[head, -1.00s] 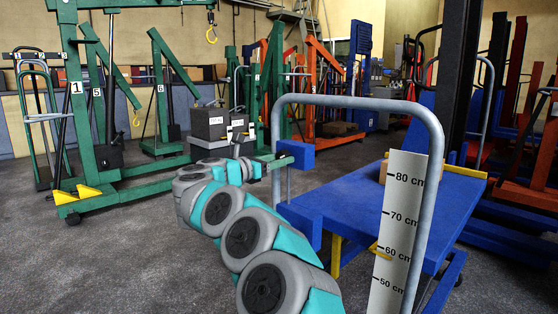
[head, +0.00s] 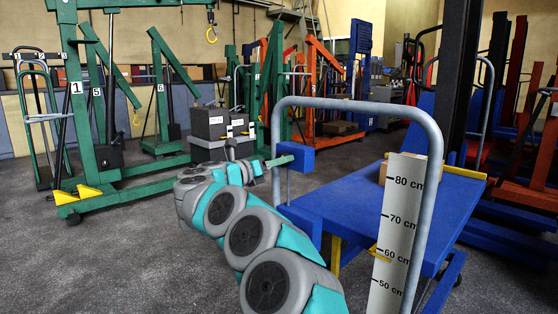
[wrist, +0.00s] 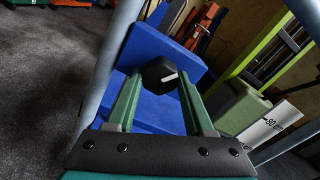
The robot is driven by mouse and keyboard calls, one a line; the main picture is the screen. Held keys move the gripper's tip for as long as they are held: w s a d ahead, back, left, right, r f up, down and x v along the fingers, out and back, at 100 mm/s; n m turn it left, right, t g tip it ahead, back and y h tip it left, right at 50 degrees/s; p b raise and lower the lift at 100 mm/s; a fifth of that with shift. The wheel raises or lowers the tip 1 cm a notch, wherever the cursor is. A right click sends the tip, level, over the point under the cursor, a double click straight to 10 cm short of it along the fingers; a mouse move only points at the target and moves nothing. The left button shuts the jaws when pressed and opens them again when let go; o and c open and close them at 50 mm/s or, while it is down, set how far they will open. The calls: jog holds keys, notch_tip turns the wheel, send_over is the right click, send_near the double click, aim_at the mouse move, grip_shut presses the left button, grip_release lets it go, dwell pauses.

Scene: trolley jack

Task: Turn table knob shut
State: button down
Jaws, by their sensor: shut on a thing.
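The table knob (wrist: 158,74) is black and faceted, with a white mark on its face. In the wrist view it sits between the tips of my gripper's two green fingers (wrist: 156,84), against a blue block (wrist: 150,110). My gripper is shut on the knob. In the head view my gripper (head: 278,162) reaches the blue block (head: 301,157) on the handle's left post, and the knob cannot be made out there. The blue lift table (head: 400,205) stands right of my arm, with a grey tubular handle (head: 360,104).
A white height scale (head: 400,235) marked in centimetres stands by the handle's right post. A dark battery-like box (head: 208,125) and a green hoist (head: 80,100) stand behind my arm to the left. The grey floor at left is clear.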

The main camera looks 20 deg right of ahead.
jog(key=shift+r+n+p, duration=0.15)
jog(key=shift+n+p, duration=1.8)
jog(key=shift+n, duration=1.45)
jog(key=shift+c, duration=1.4)
grip_release()
jog(key=v, duration=0.7)
jog(key=shift+a, duration=0.4)
jog(key=shift+s, duration=0.1)
